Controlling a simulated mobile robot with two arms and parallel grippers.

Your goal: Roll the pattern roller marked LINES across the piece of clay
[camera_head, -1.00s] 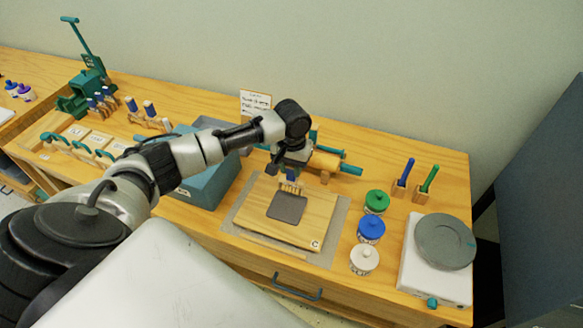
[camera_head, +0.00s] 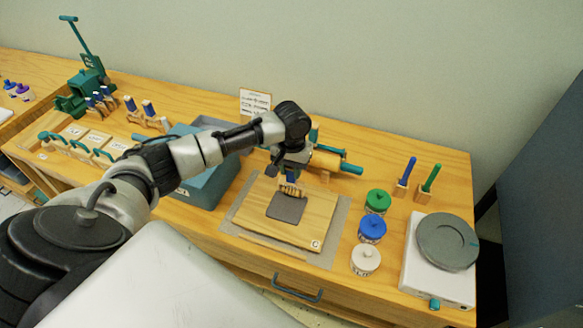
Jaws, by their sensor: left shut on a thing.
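The piece of clay (camera_head: 286,208) is a flat dark grey slab lying on a wooden board (camera_head: 318,214). My left gripper (camera_head: 291,177) is above the far edge of the clay, pointing down. It is shut on the pattern roller (camera_head: 292,189), a small wooden roller with a blue part, at the clay's far edge. The LINES marking cannot be read, and whether the roller touches the clay cannot be told. My right gripper is not in view.
A wooden rolling pin with teal handles (camera_head: 337,162) lies behind the board. Green (camera_head: 377,201), blue (camera_head: 371,229) and white (camera_head: 365,260) jars stand to the right, beside a wheel (camera_head: 446,242). A blue-grey bin (camera_head: 203,188) is to the left.

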